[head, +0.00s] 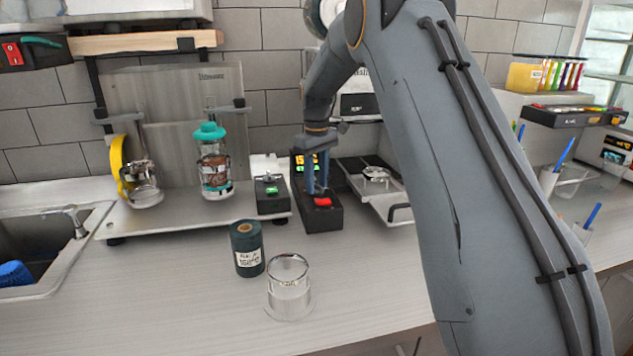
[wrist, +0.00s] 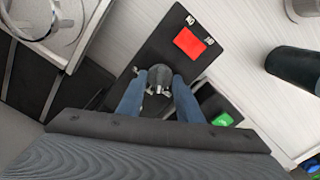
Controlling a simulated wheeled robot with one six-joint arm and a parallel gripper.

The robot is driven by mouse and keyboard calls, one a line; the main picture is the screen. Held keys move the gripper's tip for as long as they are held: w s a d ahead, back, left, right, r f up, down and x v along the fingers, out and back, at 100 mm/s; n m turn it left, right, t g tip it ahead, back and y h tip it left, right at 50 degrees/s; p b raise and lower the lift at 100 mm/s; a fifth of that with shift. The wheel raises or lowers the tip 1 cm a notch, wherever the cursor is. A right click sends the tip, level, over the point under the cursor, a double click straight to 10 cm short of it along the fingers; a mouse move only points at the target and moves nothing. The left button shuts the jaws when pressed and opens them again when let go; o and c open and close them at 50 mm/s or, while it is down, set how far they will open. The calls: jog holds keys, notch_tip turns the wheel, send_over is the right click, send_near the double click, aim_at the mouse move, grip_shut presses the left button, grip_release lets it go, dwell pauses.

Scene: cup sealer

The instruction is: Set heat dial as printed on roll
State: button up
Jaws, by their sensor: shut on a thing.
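The dark roll (head: 247,249) stands upright on the counter with a white label on its side. The label print is too small to read. It also shows in part as a dark cylinder in the wrist view (wrist: 292,68). The black control box (head: 322,219) has a red switch (wrist: 189,42) on top. The grey heat dial (wrist: 160,74) sits on this box. My gripper (wrist: 158,90) has its blue fingers shut on the dial, one on each side. In the head view my gripper (head: 318,189) hides the dial, so its setting cannot be read.
A clear cup (head: 289,287) stands in front of the roll. A small black box with a green light (head: 271,194) is left of the control box. A lit display (head: 301,160) is behind. A metal tray (head: 396,205) is at right.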

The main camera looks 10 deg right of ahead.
jog(key=shift+w+m+b, duration=0.1)
jog(key=shift+m+b, duration=0.35)
jog(key=shift+m, duration=2.55)
jog(key=shift+r, duration=0.1)
jog(key=o, duration=1)
jog(key=shift+o, duration=0.2)
notch_tip(320, 180, up, 8)
jog(key=shift+f+b, duration=0.15)
jog(key=shift+b, duration=1.1)
